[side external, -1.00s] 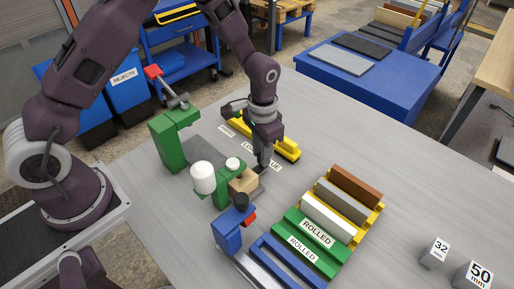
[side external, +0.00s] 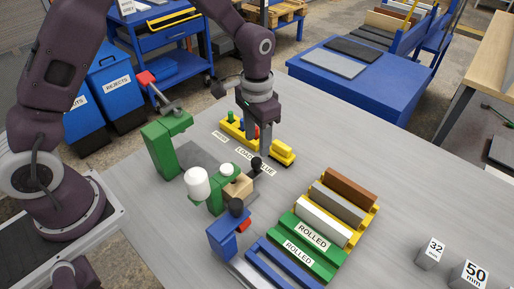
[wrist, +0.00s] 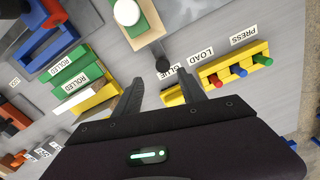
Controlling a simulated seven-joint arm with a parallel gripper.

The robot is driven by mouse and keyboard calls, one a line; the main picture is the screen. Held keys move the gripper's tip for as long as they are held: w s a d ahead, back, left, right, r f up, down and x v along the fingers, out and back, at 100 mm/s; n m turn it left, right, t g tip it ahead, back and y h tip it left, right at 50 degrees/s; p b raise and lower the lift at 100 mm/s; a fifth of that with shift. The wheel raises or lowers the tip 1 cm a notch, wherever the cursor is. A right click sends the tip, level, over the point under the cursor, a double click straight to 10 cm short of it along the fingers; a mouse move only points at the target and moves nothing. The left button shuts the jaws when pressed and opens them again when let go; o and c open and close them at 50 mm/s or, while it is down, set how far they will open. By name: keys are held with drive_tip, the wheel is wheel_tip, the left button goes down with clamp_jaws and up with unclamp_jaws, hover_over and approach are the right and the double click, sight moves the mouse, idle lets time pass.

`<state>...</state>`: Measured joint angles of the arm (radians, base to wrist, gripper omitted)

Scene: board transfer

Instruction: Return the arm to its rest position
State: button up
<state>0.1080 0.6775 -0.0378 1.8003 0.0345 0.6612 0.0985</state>
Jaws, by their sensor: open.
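My gripper (side external: 259,143) is open and empty, pointing down above the grey table. In the side external view it hangs over the far side of the green fixture (side external: 213,198), in front of the yellow peg block (side external: 283,153). In the wrist view the two fingers of my gripper (wrist: 160,84) are spread apart with nothing between them. A black knob (wrist: 163,65) shows just beyond the fingertips; whether they are clear of it in height is hard to tell. The wooden block (side external: 238,187) sits at the green fixture.
A green press with a red-handled lever (side external: 165,140) stands to the left. A blue clamp (side external: 228,236) is in front. Blue bins (side external: 117,82) and a blue bench (side external: 345,85) stand beyond the table.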

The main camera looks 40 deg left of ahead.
drive_tip(key=shift+r, duration=0.1)
drive_tip(key=s+a+r+n+t, duration=0.15)
drive_tip(key=s+r, duration=0.25)
drive_tip(key=r, duration=0.4)
drive_tip(key=s+a+r+t, duration=0.1)
drive_tip(key=s+a+r, duration=0.1)
drive_tip(key=s+r, duration=0.45)
drive_tip(key=s+a+r+t, duration=0.1)
drive_tip(key=s+r, duration=0.2)
drive_tip(key=s, duration=0.4)
drive_tip(key=s+a+r+n+t, duration=0.1)
drive_tip(key=s+r+t, duration=0.1)
drive_tip(key=s, duration=0.5)
drive_tip(key=shift+r, duration=0.4)
drive_tip(key=shift+n, duration=0.25)
drive_tip(key=shift+c, duration=0.5)
